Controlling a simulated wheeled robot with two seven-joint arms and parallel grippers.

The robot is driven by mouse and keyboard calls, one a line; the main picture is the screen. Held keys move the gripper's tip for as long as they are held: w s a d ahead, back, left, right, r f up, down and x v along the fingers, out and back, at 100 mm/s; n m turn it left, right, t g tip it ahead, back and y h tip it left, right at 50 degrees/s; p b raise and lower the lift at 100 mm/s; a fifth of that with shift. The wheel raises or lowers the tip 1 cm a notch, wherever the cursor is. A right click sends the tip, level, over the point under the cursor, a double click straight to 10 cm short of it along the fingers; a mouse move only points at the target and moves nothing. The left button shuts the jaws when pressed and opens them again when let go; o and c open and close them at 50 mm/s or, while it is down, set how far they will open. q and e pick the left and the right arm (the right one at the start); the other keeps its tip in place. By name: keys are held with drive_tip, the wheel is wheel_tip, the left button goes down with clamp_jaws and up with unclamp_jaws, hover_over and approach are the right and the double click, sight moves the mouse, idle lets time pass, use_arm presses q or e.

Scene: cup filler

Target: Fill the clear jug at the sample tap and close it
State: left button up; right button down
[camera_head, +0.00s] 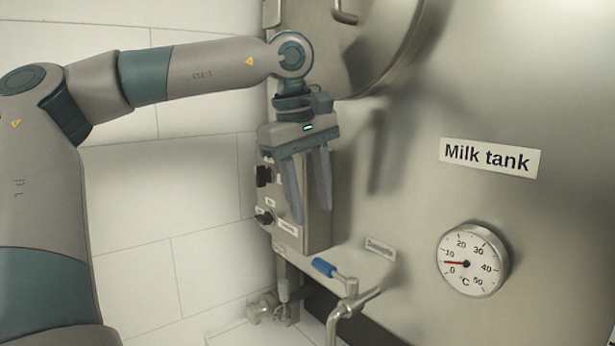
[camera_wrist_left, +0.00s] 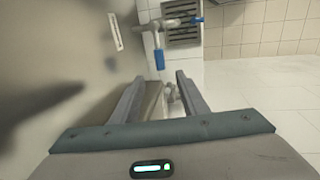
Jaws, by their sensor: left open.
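The sample tap (camera_head: 350,300) sticks out low on the tank, with a blue lever handle (camera_head: 325,268) pointing up and left. The tap's metal body (camera_wrist_left: 160,24) and blue handle (camera_wrist_left: 159,60) also show in the left wrist view, beyond my fingers. My left gripper (camera_head: 311,214) points down with its fingers apart and empty, in front of the control box and above the blue handle. Its fingers also show in the left wrist view (camera_wrist_left: 160,77). I see no clear jug in either view. My right gripper is not in view.
A steel control box (camera_head: 318,225) with black knobs is beside the tank (camera_head: 560,80). The tank carries a "Milk tank" sign (camera_head: 490,157) and a dial thermometer (camera_head: 473,262). Pipework (camera_head: 265,308) is low at the left. A drain grate (camera_wrist_left: 184,38) lies on the tiled floor.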

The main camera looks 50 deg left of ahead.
sight(321, 261)
use_arm(q)
drive_tip(key=f+p, duration=0.1)
drive_tip(key=f, duration=0.2)
drive_tip(key=w+f, duration=0.1)
drive_tip(key=f, duration=0.3)
drive_tip(key=w+f+p, duration=0.1)
drive_tip(key=f, duration=0.3)
drive_tip(key=shift+w+f+p, duration=0.15)
drive_tip(key=shift+f+p, duration=0.05)
drive_tip(key=shift+p, duration=0.15)
clamp_jaws()
